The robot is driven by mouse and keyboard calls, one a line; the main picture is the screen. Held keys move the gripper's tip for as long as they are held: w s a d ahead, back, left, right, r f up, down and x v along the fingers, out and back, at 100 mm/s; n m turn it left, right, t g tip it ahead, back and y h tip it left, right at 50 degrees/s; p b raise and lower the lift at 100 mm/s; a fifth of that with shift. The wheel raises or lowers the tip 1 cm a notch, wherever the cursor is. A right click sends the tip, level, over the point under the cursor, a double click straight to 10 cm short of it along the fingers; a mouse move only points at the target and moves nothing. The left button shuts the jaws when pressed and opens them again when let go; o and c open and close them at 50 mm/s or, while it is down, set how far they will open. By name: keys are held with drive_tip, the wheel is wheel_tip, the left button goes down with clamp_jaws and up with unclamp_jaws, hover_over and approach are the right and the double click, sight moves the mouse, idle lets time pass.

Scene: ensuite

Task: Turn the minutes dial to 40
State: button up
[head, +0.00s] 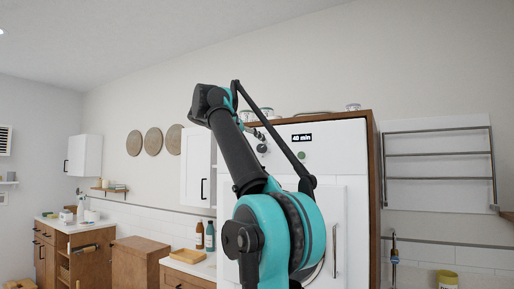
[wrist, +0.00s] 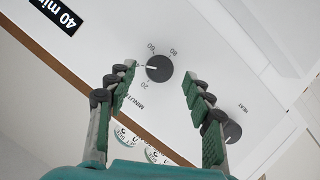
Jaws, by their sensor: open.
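The minutes dial (wrist: 159,68) is a round dark knob on a white appliance front, with 20, 60 and 80 printed around it. Its pale mark points left in the wrist view, between the 20 and the 60; the left finger covers part of that area. The black display (wrist: 57,14) reads "40 min", and it reads the same in the head view (head: 302,137). My gripper (wrist: 158,76) is open, with one green-padded finger on each side of the dial and a visible gap to it. In the head view my arm largely hides the gripper.
The heat dial (wrist: 221,125) sits beside the right finger in the wrist view. Glass jars (head: 353,107) stand on top of the white appliance (head: 345,150). A towel rack (head: 438,155) hangs to its right; bottles (head: 209,235) stand on the counter to its left.

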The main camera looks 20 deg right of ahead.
drive_tip(key=v, duration=1)
drive_tip(key=shift+s+r, duration=0.1)
wheel_tip(320, 180, down, 40)
drive_tip(key=a+n+g+y, duration=0.2)
drive_tip(key=n+y, duration=0.2)
drive_tip(key=y, duration=0.2)
drive_tip(key=s+a+f+y, duration=0.2)
drive_tip(key=s+f, duration=0.5)
drive_tip(key=f, duration=0.5)
drive_tip(key=s+a+f+n+y, duration=0.1)
drive_tip(key=s+f+y, duration=0.1)
drive_tip(key=s+f, duration=0.6)
drive_tip(key=s+a+f+n+y, duration=0.1)
drive_tip(key=s+f, duration=0.6)
drive_tip(key=f, duration=0.9)
drive_tip(key=shift+s+a+f+y, duration=0.15)
drive_tip(key=shift+s+a+y, duration=0.2)
drive_tip(key=shift+a+y, duration=0.55)
drive_tip(key=shift+d, duration=0.1)
